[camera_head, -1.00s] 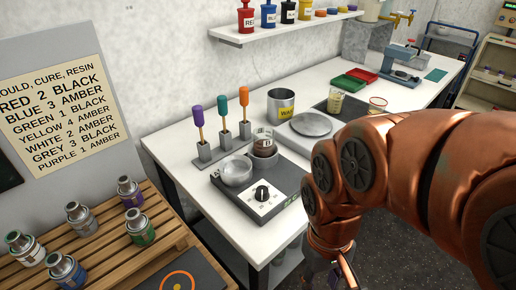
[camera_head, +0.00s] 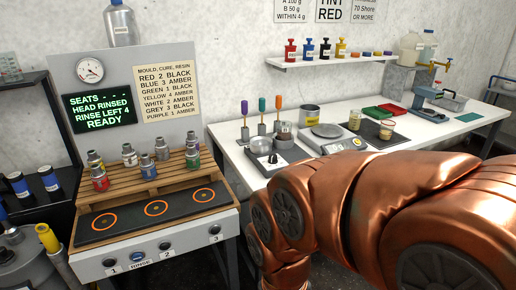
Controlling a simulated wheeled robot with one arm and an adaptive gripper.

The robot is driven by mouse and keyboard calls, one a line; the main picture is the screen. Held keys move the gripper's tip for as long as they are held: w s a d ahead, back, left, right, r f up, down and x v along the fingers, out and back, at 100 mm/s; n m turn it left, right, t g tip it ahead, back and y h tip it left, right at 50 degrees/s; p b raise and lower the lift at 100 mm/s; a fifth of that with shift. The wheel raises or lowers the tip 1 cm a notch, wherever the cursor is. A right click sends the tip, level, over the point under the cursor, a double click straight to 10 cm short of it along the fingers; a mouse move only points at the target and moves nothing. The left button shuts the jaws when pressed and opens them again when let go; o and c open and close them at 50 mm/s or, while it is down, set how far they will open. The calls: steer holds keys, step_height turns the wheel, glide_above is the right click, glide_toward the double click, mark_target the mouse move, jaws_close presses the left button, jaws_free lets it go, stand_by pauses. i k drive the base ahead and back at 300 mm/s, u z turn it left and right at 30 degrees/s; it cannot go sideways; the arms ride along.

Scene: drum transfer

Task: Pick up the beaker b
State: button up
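No readable letter marks which vessel is beaker b. A small glass beaker with dark brown contents (camera_head: 284,127) stands in a grey holder on the dark knobbed unit on the white bench. A clear beaker with yellowish contents (camera_head: 354,120) stands upright farther right, by a dark mat. My copper arm fills the lower right in front of the bench. My gripper is beyond the bottom edge, so its fingers are hidden.
A silver dish (camera_head: 260,144), steel pot (camera_head: 309,115) and scale (camera_head: 326,131) share the bench (camera_head: 225,130) with several upright coloured-handled tools. Left is a rinse station with a wooden rack (camera_head: 150,180) of small cans.

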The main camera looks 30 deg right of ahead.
mark_target(284, 128)
steer(key=u, duration=0.1)
steer(key=i, duration=1.1)
steer(key=z, duration=0.15)
